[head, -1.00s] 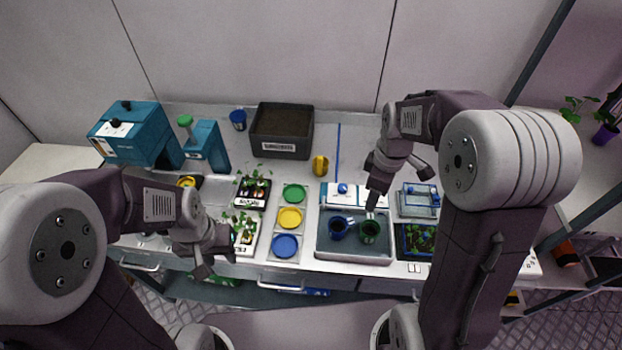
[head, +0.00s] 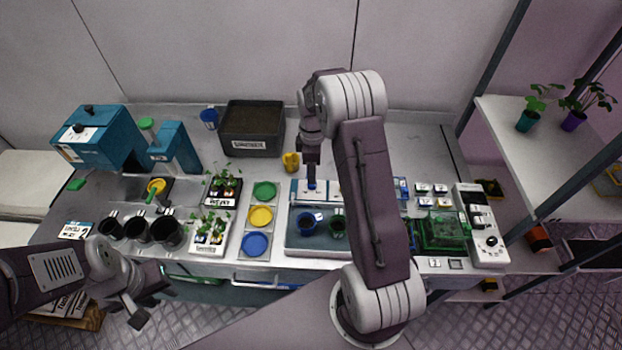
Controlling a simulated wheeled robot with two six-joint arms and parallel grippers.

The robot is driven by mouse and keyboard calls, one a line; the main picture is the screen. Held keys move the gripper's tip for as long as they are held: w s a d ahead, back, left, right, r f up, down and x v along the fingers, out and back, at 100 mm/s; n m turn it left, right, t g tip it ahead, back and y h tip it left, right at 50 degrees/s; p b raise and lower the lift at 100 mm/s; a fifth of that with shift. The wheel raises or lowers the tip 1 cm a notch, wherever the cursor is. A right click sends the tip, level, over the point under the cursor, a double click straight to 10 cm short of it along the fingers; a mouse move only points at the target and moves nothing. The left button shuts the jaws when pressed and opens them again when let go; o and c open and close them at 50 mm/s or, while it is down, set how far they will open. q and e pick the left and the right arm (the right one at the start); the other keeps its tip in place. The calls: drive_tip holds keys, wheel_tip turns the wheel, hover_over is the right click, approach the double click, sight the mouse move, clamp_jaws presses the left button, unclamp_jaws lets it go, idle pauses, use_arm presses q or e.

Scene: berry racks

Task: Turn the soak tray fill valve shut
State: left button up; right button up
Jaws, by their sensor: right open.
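The blue fill valve knob (head: 312,185) is on the white panel behind the basin. My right gripper (head: 311,181) points down right at the knob and covers much of it. Its jaws are open; whether they touch the knob is hidden. My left gripper (head: 150,298) hangs in front of the bench at lower left, away from the valve; its jaw gap is unclear.
Left of the basin are green, yellow and blue discs (head: 261,216) and seedling trays (head: 207,246). Black pots (head: 166,232) stand further left. My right arm hides the bench right of the basin.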

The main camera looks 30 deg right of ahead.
wheel_tip(320, 180, down, 6)
drive_tip(key=shift+r+p, duration=0.1)
drive_tip(key=shift+p, duration=0.3)
clamp_jaws()
drive_tip(key=m, duration=0.8)
drive_tip(key=shift+w+m, duration=0.1)
drive_tip(key=shift+m, duration=0.3)
drive_tip(key=m, duration=0.4)
drive_tip(key=shift+m, duration=2.5)
